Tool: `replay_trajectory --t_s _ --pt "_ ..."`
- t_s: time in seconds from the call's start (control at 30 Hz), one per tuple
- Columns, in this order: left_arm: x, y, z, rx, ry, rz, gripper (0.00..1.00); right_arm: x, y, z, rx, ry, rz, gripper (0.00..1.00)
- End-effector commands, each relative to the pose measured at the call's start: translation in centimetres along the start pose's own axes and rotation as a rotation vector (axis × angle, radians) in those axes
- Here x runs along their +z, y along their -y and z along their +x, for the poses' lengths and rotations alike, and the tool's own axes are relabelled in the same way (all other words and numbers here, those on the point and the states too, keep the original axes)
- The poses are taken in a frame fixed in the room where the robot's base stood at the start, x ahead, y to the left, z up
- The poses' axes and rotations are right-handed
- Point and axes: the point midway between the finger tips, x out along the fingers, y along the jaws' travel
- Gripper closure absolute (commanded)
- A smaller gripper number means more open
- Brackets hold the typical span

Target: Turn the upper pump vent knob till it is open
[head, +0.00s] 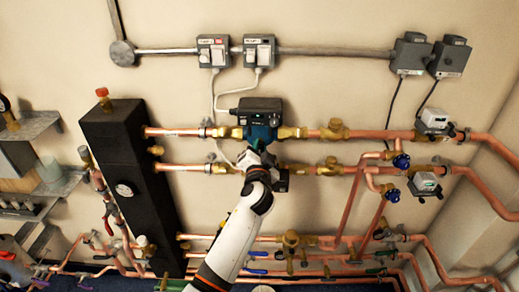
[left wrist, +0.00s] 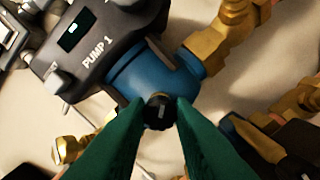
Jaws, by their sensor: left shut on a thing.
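The upper pump (head: 262,117) has a blue body and a dark top box on the upper copper pipe in the head view. In the left wrist view the upper pump (left wrist: 150,72) shows the label PUMP 1 and a small lit display. Its black vent knob (left wrist: 159,108) sits at the front of the blue body, with a pale mark on its face. My left gripper (left wrist: 160,118) has its green fingers shut on the knob, one on each side. In the head view my left gripper (head: 252,154) hides the knob. My right gripper is not in view.
A tall black vessel (head: 128,185) with a gauge stands left of the pump. Brass valves (head: 335,130) sit on the pipes to the right. A second pump, partly hidden, is below. Grey switch boxes (head: 213,52) and cables are on the wall above.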

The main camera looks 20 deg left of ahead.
Motion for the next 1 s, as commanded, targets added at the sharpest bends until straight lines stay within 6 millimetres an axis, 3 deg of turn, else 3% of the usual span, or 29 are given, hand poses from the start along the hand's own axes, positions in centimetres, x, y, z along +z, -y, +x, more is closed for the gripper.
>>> replay_trajectory --t_s 0.5,1.0 --pt "0.2 -0.4 0.1 0.005 0.001 0.447 1.00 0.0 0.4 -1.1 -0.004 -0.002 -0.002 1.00" --pt "0.2 -0.3 0.1 0.006 0.002 0.629 1.00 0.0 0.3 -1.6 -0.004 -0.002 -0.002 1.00"
